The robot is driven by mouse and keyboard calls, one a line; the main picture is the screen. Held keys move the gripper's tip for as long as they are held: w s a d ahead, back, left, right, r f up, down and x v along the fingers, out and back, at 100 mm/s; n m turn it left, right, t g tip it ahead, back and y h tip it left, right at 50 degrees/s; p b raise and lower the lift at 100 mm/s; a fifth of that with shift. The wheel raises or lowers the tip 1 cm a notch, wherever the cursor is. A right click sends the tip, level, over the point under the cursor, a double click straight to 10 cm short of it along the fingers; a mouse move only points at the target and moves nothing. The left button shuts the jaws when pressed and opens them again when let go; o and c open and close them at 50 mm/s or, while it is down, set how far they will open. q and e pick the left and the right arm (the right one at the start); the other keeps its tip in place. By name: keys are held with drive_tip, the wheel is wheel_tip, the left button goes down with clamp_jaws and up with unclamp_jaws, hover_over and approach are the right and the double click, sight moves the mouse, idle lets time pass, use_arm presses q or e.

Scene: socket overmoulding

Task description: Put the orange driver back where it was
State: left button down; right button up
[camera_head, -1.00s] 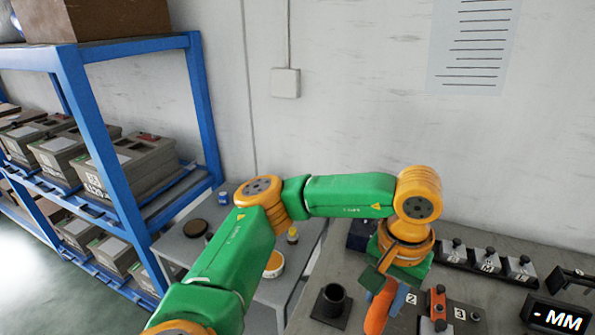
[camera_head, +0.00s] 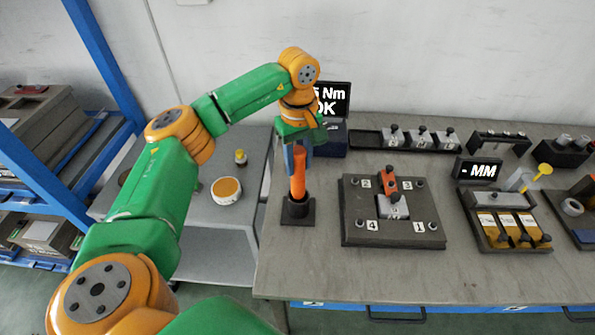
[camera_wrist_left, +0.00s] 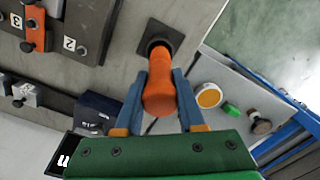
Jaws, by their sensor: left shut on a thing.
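The orange driver (camera_head: 298,178) stands upright in my left gripper (camera_head: 297,155). It also shows in the left wrist view (camera_wrist_left: 159,92), between the two blue fingers, which are shut on it. The black holder (camera_head: 297,212) is a square base with a round socket, at the left end of the workbench. The driver's lower end is lined up with the holder's mouth and appears to be at or inside it; how deep it sits is hidden. The holder also shows in the left wrist view (camera_wrist_left: 159,38), beyond the driver. My right gripper is out of view.
A dark fixture plate (camera_head: 380,235) with numbered corners and an orange clamp (camera_head: 389,185) stands right of the holder. A torque display (camera_head: 332,100) is behind the driver. A grey side table (camera_head: 200,250) with a round tub (camera_head: 226,190) is to the left.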

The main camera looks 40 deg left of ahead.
sight(300, 150)
use_arm(q)
wheel_tip(300, 150, down, 3)
drive_tip(key=shift+p, duration=0.3)
drive_tip(key=shift+f, duration=0.35)
drive_tip(key=c, duration=0.5)
unclamp_jaws()
drive_tip(key=shift+d, duration=0.1)
drive_tip(key=shift+r, duration=0.35)
wheel_tip(300, 150, up, 7)
drive_tip(key=shift+r+b, duration=0.2)
drive_tip(key=shift+b, duration=0.8)
wheel_tip(300, 150, up, 4)
drive_tip(key=shift+r+p, duration=0.2)
drive_tip(key=shift+p, duration=0.25)
